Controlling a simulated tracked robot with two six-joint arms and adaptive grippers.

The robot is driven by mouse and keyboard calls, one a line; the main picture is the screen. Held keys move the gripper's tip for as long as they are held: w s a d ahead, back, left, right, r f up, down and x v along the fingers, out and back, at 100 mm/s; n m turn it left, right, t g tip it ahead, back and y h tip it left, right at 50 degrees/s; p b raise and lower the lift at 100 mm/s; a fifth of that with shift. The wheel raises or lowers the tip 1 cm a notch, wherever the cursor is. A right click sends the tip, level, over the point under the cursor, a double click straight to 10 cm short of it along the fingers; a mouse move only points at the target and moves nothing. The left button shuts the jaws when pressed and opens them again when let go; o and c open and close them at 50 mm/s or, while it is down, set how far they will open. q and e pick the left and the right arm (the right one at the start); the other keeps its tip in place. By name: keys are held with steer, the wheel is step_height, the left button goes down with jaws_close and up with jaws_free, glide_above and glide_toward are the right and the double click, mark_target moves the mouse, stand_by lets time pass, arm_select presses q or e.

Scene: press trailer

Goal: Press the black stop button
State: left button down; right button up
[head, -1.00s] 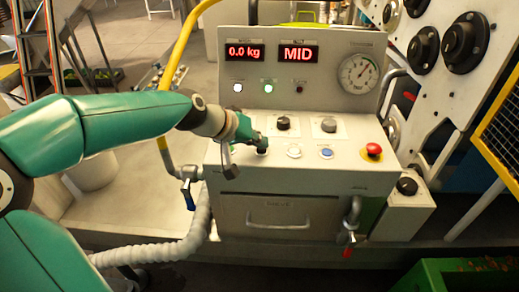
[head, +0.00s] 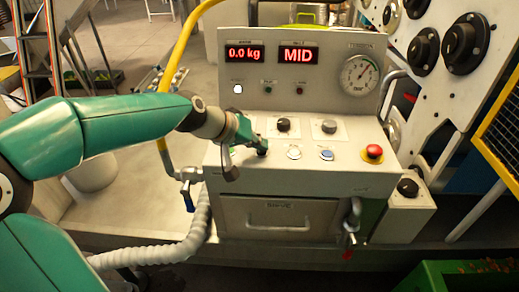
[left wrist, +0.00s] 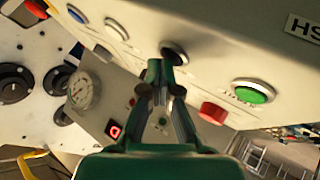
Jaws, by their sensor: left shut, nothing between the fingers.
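The black stop button (left wrist: 173,51) shows in the left wrist view, on the front row of the grey panel, right at my left fingertips. My left gripper (head: 261,147) is shut and empty, pointing down onto the button. It also shows in the left wrist view (left wrist: 162,72). The tips appear to touch the button, but I cannot tell how far it is pushed in. My right gripper is not in view.
Near the tips are a white button (head: 294,153), a blue button (head: 326,154) and a red mushroom button (head: 372,152). A green button (left wrist: 253,92) and a red control (left wrist: 213,112) lie on the other side. The display (head: 298,55) reads MID.

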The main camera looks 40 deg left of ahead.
mark_target(259, 152)
arm_select(q)
steer(key=shift+r+p, duration=0.3)
steer(key=shift+r, duration=0.35)
step_height(259, 152, up, 5)
steer(key=p, duration=0.4)
stand_by(0.8)
